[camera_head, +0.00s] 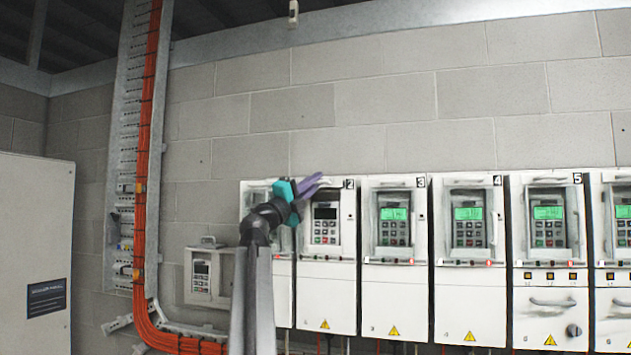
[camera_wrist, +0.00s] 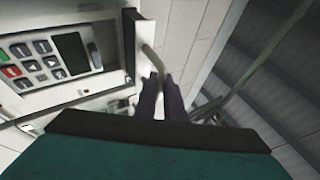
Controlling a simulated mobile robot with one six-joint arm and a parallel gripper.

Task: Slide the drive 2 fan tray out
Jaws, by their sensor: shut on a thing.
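Drive 2 (camera_head: 327,290) is a white cabinet on the wall with a "2" label and a dark display. Its fan tray is at the top of the cabinet, where my gripper (camera_head: 316,181) is. In the head view a pale curved handle (camera_head: 325,184) shows beside the purple fingertips. In the wrist view my gripper (camera_wrist: 163,80) is shut on a thin curved handle (camera_wrist: 152,58), beside the drive's keypad and dark screen (camera_wrist: 72,53). The tray's body is mostly hidden, and I cannot tell how far out it sits.
Drive 3 (camera_head: 394,300), drive 4 (camera_head: 469,305) and drive 5 (camera_head: 550,310) stand close to the right with green displays. The cabinet left of drive 2 is partly hidden by my arm. A small keypad box (camera_head: 203,277) and orange cables (camera_head: 147,130) are further left.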

